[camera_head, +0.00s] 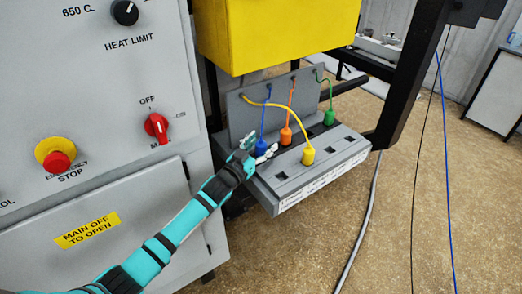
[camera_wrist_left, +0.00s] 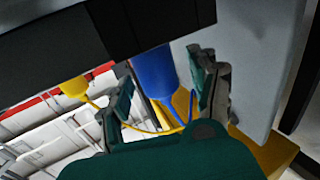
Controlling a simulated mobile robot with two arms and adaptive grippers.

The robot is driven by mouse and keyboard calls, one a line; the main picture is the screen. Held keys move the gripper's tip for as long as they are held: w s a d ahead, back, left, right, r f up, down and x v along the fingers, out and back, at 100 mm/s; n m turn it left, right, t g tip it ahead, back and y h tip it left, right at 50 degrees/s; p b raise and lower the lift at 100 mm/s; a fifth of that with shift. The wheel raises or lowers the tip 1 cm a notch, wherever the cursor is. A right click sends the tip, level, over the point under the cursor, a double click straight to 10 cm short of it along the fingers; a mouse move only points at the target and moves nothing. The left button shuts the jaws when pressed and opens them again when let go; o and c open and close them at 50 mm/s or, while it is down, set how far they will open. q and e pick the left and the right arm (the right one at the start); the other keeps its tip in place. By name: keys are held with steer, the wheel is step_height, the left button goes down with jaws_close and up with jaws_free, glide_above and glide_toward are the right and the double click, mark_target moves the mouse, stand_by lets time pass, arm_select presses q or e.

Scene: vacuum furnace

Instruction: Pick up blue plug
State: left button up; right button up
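The blue plug (camera_head: 261,147) stands at the left end of the row of plugs on the grey socket box (camera_head: 325,166), with a blue cable rising from it. My left gripper (camera_head: 256,149) is at this plug and partly covers its surroundings. In the left wrist view the blue plug (camera_wrist_left: 153,72) lies between the two spread fingers of my left gripper (camera_wrist_left: 162,80). A gap shows between the plug and the right-hand finger; contact on the other side is unclear. My right gripper is not in view.
An orange plug (camera_head: 286,136), a yellow plug (camera_head: 308,156) and a green plug (camera_head: 329,117) stand on the same box. The grey furnace cabinet (camera_head: 95,130) is at the left, a black frame post (camera_head: 408,80) at the right.

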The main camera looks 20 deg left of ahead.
arm_select(q)
jaws_close()
steer(key=shift+r, duration=0.1)
stand_by(0.3)
